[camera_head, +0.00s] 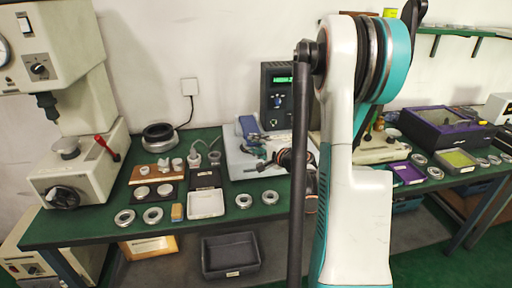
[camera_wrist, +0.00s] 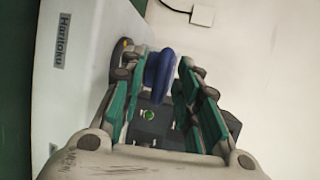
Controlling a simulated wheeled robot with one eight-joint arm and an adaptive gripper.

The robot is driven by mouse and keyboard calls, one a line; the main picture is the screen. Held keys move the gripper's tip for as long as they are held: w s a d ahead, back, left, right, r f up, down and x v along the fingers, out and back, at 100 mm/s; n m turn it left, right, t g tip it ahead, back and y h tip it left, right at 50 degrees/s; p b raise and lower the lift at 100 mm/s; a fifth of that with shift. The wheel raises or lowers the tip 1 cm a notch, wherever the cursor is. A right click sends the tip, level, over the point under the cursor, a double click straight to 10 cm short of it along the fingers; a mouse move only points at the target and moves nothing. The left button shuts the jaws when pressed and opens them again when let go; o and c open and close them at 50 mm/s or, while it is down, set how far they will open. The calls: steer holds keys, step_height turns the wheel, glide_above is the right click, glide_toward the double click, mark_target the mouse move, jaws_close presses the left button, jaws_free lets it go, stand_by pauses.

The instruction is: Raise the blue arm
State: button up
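The blue arm (camera_head: 248,126) stands on a pale grey device (camera_head: 240,168) at the middle of the bench, left of my raised arm. In the wrist view the blue arm (camera_wrist: 160,75) shows as a rounded blue piece near the tips of my two green fingers, closer to the left one. My gripper (camera_wrist: 165,82) is open, with a clear gap between the fingers. I cannot tell whether the left finger touches the blue piece. In the head view my gripper (camera_head: 262,148) is small, just right of and below the blue arm, and partly hidden by my own arm.
A control box with a green display (camera_head: 278,95) stands behind the device. A press (camera_head: 75,150) is at the left. Rings (camera_head: 153,215) and a white tray (camera_head: 206,204) lie at the front edge. A purple-framed case (camera_head: 445,128) stands at the right.

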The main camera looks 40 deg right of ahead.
steer(key=shift+w+f, duration=0.1)
steer(key=shift+w, duration=0.45)
jaws_close()
steer(key=shift+r+g+p, duration=0.5)
steer(key=shift+r+p, duration=0.75)
steer(key=shift+p, duration=0.1)
steer(key=w+d+r+m+g+y+p, duration=0.25)
steer(key=r+g+p, duration=0.25)
steer(key=r+p, duration=0.65)
steer(key=w+d+r+g+y+p, duration=0.1)
steer(key=w+d+r+g+p, duration=0.1)
steer(key=w+d+r+p, duration=0.1)
steer(key=w+d+r+g+y+p, duration=0.1)
steer(key=w+d+r+g+p, duration=0.2)
steer(key=w, duration=0.5)
steer(key=shift+w+d+r+m+g+y+p, duration=0.15)
steer(key=shift+w+r+m+g+y+p, duration=0.2)
steer(key=shift+r+p, duration=0.5)
steer(key=shift+f, duration=0.1)
